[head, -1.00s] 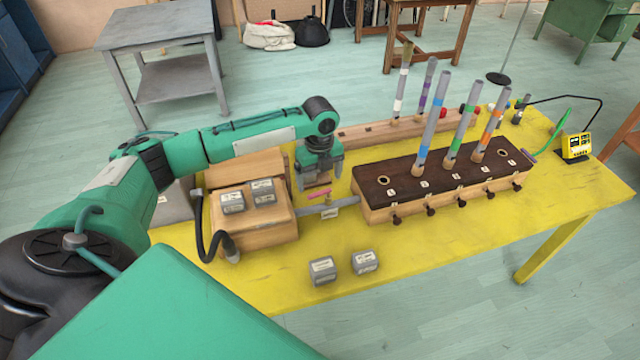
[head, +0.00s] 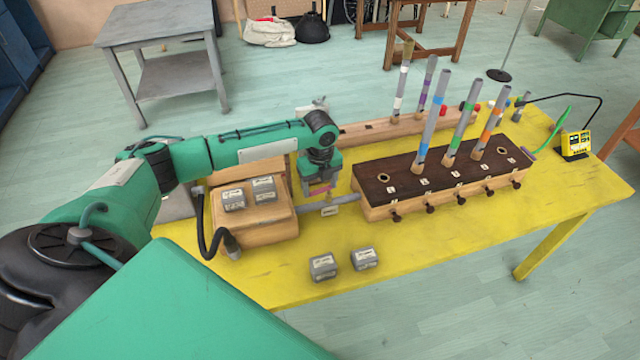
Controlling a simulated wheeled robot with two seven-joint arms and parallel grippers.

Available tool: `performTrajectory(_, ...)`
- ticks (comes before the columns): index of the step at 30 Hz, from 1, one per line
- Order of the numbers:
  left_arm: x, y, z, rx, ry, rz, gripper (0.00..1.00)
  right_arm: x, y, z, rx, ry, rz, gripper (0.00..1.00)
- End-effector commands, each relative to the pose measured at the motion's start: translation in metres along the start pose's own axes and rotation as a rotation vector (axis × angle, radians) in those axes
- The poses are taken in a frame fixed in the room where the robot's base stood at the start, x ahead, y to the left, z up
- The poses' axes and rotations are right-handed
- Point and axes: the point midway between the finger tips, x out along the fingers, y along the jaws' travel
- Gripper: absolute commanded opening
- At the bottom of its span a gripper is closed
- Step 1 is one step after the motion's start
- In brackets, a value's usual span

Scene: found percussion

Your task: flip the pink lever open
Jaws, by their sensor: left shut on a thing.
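The pink lever (head: 319,188) sits on the grey pipe (head: 317,207) that joins the wooden bellows box (head: 268,233) to the dark-topped wooden pipe chest (head: 445,172). My left gripper (head: 319,190) points down over the pipe and is shut on the pink lever. The fingers hide much of the lever, so its exact angle is hard to tell. My right gripper does not show.
Two grey weights (head: 323,267) lie on the yellow table (head: 420,250) in front, and two more (head: 233,200) rest on the box. Several upright striped tubes (head: 432,120) stand in the chest. A small yellow meter (head: 575,143) is at the right.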

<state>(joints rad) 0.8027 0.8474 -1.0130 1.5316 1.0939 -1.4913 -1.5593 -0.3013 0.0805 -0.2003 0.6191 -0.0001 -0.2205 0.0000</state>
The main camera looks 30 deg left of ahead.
Motion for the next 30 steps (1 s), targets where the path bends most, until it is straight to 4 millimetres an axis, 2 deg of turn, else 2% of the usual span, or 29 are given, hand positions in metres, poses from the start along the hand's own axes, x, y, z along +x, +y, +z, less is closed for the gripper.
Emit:
performTrajectory(7,-0.003,0.000,0.004,0.121,0.001,0.001,0.43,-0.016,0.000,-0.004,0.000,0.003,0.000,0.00)
performTrajectory(20,0.000,-0.001,0.006,0.172,-0.001,0.000,0.43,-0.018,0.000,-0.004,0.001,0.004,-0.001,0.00)
performTrajectory(21,0.000,-0.001,0.006,0.172,-0.001,0.000,0.74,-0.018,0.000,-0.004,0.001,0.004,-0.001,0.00)
performTrajectory(23,0.000,-0.001,0.005,0.172,-0.001,0.000,0.86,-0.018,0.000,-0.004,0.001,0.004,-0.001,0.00)
performTrajectory(24,0.000,-0.001,0.005,0.171,-0.001,0.000,0.88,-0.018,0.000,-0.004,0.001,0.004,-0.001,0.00)
performTrajectory(30,0.000,-0.001,0.005,0.171,0.000,0.000,0.88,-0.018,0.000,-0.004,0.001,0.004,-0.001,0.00)
